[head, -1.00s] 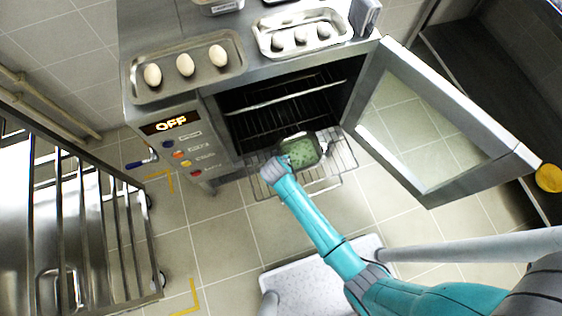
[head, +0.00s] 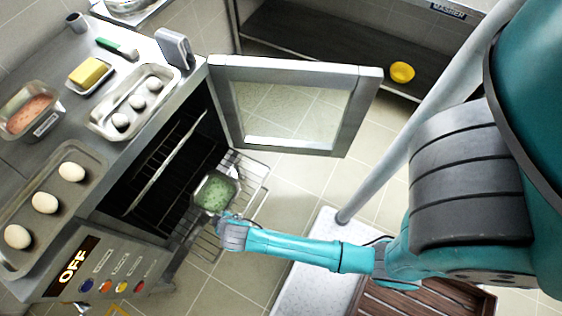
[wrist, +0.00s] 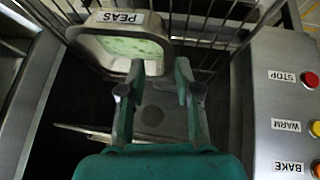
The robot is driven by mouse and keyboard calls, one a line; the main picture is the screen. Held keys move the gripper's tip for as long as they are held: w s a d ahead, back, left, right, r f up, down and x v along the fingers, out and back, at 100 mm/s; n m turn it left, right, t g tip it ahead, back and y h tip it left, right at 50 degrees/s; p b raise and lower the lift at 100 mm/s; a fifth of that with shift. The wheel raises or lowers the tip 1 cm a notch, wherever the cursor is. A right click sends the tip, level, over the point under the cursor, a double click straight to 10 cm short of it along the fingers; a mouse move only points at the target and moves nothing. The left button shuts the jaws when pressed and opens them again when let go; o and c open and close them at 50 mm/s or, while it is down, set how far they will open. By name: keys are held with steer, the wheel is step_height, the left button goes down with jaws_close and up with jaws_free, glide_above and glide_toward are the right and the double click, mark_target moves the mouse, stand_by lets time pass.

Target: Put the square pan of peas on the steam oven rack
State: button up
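The square pan of peas (head: 215,193), a metal pan with green contents, appears to rest on the pulled-out steam oven rack (head: 254,178), in front of the open oven cavity. In the wrist view the pan (wrist: 122,46) sits at upper left with its PEAS label toward me, over the rack wires (wrist: 205,28). My gripper (head: 230,232) is at the pan's near side. In the wrist view my gripper's fingers (wrist: 158,72) stand apart; the left one overlaps the pan's near edge in the picture. I cannot tell whether it touches.
The oven door (head: 290,105) stands open behind the rack. The control panel (head: 105,270) reads OFF. On the oven top are an egg tray (head: 60,225), a second tray (head: 135,100), a pink-filled pan (head: 30,108) and butter (head: 90,73). A yellow bowl (head: 402,72) sits on a dark shelf.

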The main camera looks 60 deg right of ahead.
steer(key=s+d+r+t+y, duration=0.1)
steer(key=s+d+r+t, duration=0.15)
steer(key=s+r, duration=0.75)
steer(key=s+d+r+t+y, duration=0.1)
steer(key=s+r+t, duration=0.3)
steer(key=s+r, duration=0.6)
steer(key=s+r+t, duration=0.2)
steer(key=s+r, duration=0.5)
steer(key=r, duration=0.4)
steer(key=shift+d+r+m, duration=0.3)
steer(key=shift+d+r, duration=0.1)
steer(key=shift+d, duration=0.05)
